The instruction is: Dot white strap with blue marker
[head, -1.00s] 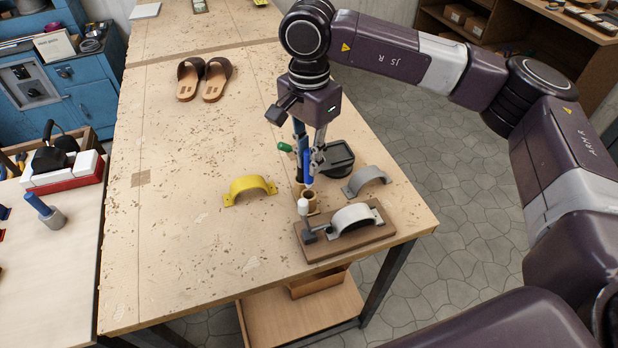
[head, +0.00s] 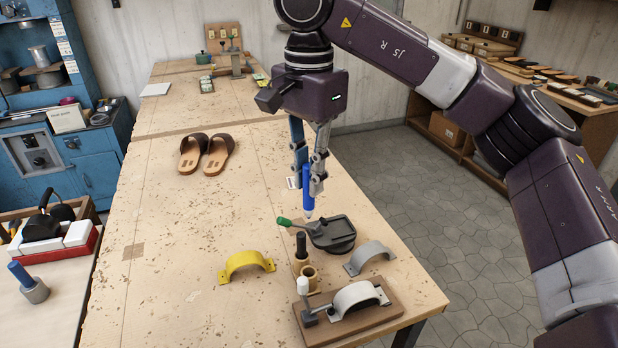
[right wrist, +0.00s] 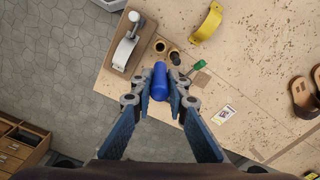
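The white strap (head: 357,297), an arched piece, sits on a wooden board (head: 340,325) with a white-handled toggle clamp (head: 306,300) at its left end. It also shows in the right wrist view (right wrist: 124,52). My right gripper (head: 311,187) is shut on the blue marker (head: 308,200) and holds it upright, tip down, above the table behind the board. The marker also shows between the fingers in the right wrist view (right wrist: 160,82). I see no blue dot on the strap. My left gripper is not in view.
A grey strap (head: 368,257) and a yellow strap (head: 246,265) stand on the table. An empty cup (head: 309,279) and a cup with a black marker (head: 301,246) stand behind the clamp. A black dish (head: 335,238) with a green-handled tool is near the marker. The table's left side is mostly clear.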

